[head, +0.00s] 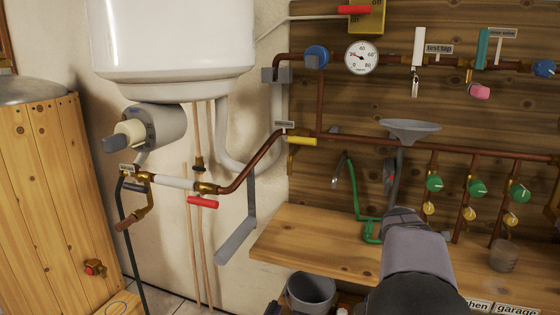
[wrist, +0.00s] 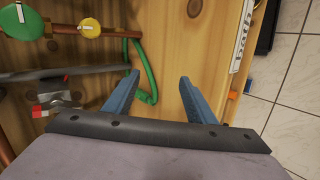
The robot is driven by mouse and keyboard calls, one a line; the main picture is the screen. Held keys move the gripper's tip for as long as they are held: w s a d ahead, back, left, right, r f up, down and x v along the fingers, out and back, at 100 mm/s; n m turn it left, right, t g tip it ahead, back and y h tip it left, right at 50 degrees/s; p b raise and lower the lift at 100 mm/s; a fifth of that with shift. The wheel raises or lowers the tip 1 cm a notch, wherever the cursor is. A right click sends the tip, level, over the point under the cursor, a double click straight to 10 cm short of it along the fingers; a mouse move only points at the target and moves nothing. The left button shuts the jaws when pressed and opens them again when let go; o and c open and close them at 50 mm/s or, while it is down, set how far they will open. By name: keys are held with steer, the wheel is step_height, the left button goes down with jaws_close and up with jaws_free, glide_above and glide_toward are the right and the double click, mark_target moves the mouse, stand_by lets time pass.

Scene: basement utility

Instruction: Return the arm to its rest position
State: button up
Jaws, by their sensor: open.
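In the wrist view my gripper (wrist: 160,95) has its two blue fingers spread apart with nothing held between them. It is above the wooden shelf (wrist: 172,55), with a green hose (wrist: 146,70) near its left finger. In the head view my arm reaches up from the lower right, and its dark wrist end is over the wooden shelf (head: 290,235), just below the green hose (head: 356,195). The fingers are hidden in the head view behind my arm.
A grey funnel (head: 410,130) and copper pipes with green valve knobs (head: 434,184) stand close behind my arm. A grey bucket (head: 311,291) is below the shelf. A white boiler (head: 172,45) hangs at upper left. A small cup (head: 504,256) stands right of my arm.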

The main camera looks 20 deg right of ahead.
steer(key=w+a+f+n+y, duration=0.1)
steer(key=w+a+y, duration=0.25)
steer(key=a, duration=1.15)
steer(key=w+a+f+n+y, duration=0.1)
steer(key=w+a+n+y, duration=0.2)
steer(key=a, duration=1.2)
steer(key=s+a+f+m+g+y+p, duration=0.15)
steer(key=s+a+f+m, duration=0.25)
steer(key=s, duration=0.4)
steer(key=s+a+f+m+g+h+p, duration=0.1)
steer(key=s+a+f+m+g+p, duration=0.15)
steer(key=s+a+f+m, duration=0.35)
steer(key=s+a+f+m+g+y+p, duration=0.1)
steer(key=s+a+f+g+p, duration=0.15)
steer(key=s, duration=0.65)
step_height(320, 180, up, 26)
steer(key=w+p, duration=0.1)
steer(key=p, duration=2.3)
steer(key=shift+t+p, duration=0.35)
steer(key=shift+a, duration=0.1)
steer(key=shift+c, duration=0.4)
